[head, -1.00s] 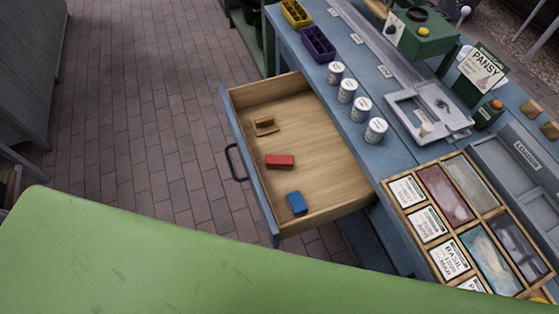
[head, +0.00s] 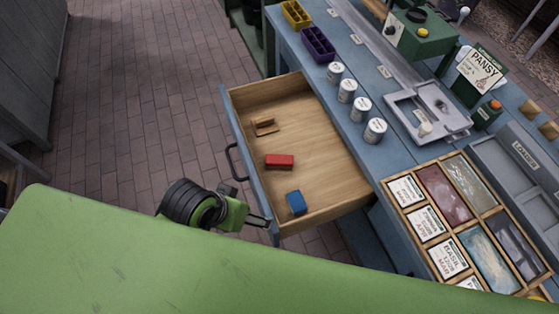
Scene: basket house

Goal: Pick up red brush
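The red brush (head: 280,161) looks like a small red block and lies in the middle of the open wooden drawer (head: 335,165). A blue block-like brush (head: 296,203) lies nearer the drawer's front corner. A brown wooden one (head: 264,126) lies farther back. My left gripper (head: 266,221) shows just outside the drawer front, below and left of the red brush and apart from it. It points right, toward the drawer's near corner. Its fingers are small and seen from the side, so its opening is unclear. My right gripper is not in view.
The drawer front has a dark handle (head: 236,162). The blue bench (head: 345,62) holds several white cans (head: 361,109), a purple tray (head: 318,44) and a wooden seed-packet box (head: 470,225). Brick floor (head: 150,110) is clear left of the drawer.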

